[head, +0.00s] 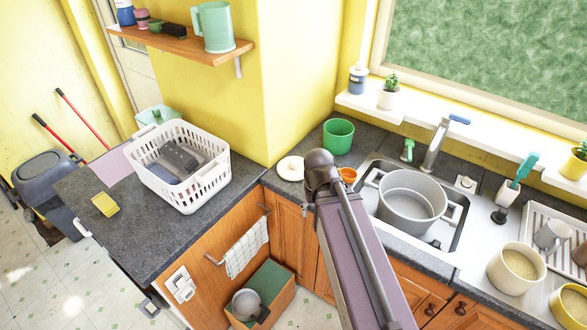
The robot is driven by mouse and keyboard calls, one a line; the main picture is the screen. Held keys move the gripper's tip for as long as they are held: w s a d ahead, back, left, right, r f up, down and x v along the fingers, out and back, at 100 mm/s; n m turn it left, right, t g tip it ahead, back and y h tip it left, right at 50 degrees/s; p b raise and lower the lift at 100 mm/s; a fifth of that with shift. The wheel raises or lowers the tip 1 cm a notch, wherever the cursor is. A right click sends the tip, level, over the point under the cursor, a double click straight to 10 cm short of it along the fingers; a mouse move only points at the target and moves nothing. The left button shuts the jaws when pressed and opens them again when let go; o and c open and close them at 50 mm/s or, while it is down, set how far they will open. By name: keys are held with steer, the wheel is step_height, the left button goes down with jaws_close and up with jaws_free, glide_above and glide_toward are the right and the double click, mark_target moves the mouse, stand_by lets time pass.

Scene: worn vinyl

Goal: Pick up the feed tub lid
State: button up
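A round cream lid with a small knob (289,169) lies on the dark counter near the inside corner, left of the sink; I take it to be the feed tub lid. Its right edge is close to my arm's joint in the picture. A cream tub filled with grainy feed (512,278) stands without a lid on the draining area at the right. My arm rises from the bottom middle and its brown joint shows just right of the lid. My gripper itself does not show; it seems hidden behind the arm.
A large grey pot (412,205) sits in the sink (453,232). A white laundry basket (205,185) stands on the left counter. Counter left of the lid is clear.

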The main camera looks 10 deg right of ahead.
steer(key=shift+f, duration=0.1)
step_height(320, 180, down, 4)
steer(key=b, duration=0.4)
stand_by(0.4)
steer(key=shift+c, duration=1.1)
